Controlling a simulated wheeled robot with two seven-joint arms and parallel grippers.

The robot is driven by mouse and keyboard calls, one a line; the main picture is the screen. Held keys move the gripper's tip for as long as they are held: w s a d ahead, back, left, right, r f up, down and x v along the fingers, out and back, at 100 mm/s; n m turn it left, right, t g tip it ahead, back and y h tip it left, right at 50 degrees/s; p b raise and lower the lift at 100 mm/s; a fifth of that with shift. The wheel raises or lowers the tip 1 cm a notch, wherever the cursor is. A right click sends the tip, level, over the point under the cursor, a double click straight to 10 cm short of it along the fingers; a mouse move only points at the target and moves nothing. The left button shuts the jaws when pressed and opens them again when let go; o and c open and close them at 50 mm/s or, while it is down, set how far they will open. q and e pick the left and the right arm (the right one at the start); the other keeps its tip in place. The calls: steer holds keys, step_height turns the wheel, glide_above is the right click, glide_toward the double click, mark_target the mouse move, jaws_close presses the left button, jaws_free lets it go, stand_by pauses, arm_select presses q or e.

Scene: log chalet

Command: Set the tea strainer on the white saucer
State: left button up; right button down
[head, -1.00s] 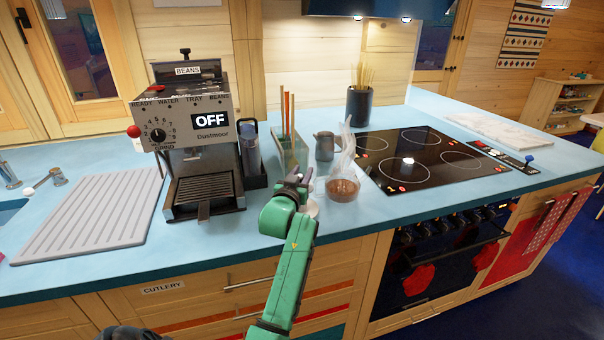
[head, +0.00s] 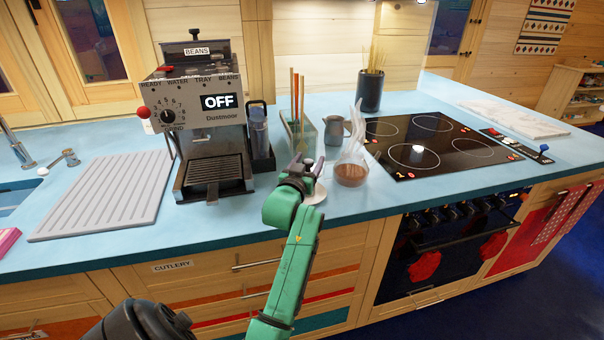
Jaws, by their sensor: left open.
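A white saucer (head: 317,196) lies on the blue counter, partly hidden behind my left gripper and wrist. My left gripper (head: 307,166) is open, its dark fingers pointing away over the counter just beyond the saucer, left of the glass flask. I see nothing held between the fingers, though they are small in the view. I cannot make out the tea strainer; it may be hidden by the gripper. My right gripper is not in view.
A coffee machine (head: 205,140) stands left, a black cooktop (head: 440,143) right. The counter's front strip is clear.

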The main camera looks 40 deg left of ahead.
arm_select(q)
steer(key=b+v, duration=0.1)
steer(key=v, duration=0.8)
steer(key=shift+s+d, duration=0.15)
steer(key=shift+s, duration=0.05)
